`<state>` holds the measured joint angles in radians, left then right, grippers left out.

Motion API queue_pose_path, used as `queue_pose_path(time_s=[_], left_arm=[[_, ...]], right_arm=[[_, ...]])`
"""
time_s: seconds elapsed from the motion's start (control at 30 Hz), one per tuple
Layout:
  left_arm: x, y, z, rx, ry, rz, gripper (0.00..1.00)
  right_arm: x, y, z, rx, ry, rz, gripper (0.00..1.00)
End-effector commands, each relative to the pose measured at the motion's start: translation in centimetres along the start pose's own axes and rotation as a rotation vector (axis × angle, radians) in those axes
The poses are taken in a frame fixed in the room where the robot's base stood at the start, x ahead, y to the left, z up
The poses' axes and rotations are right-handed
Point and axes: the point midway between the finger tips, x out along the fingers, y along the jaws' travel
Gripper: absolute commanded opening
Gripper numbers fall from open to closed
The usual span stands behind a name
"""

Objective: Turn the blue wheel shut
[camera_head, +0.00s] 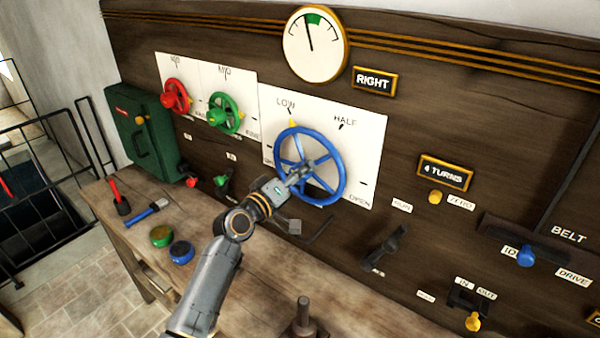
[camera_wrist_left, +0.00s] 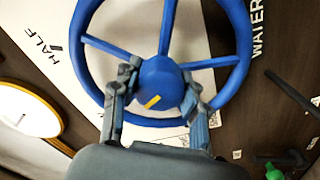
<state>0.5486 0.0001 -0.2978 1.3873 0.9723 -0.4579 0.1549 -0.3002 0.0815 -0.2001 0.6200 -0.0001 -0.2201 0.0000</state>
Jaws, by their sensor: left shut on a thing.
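The blue wheel (camera_head: 335,148) is mounted on a white panel on the dark wooden wall, with LOW and HALF labels above it. A yellow mark (camera_head: 295,123) shows at its top, near LOW. My left gripper (camera_head: 302,172) is at the wheel's middle. In the left wrist view, the fingers of my left gripper (camera_wrist_left: 157,98) are shut on the blue hub, one on each side. The blue wheel (camera_wrist_left: 241,45) fills the upper middle there, and a short yellow mark shows on its hub. The lower rim is partly hidden behind the gripper. My right gripper is not in view.
A red wheel (camera_head: 177,96) and a green wheel (camera_head: 231,113) sit left of the blue one. A round gauge (camera_head: 315,45) hangs above. Levers and knobs are on the wall at right. A wooden bench (camera_head: 255,290) below holds tools and two round tins.

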Motion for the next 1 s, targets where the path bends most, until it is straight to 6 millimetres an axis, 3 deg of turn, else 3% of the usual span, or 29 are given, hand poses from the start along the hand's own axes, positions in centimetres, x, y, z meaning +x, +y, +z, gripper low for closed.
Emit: queue_pose_path(time_s=[1.0], left_arm=[[0.0, 0.1, -0.1, -0.935, 0.015, -0.001, 0.12]], right_arm=[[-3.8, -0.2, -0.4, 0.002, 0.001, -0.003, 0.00]])
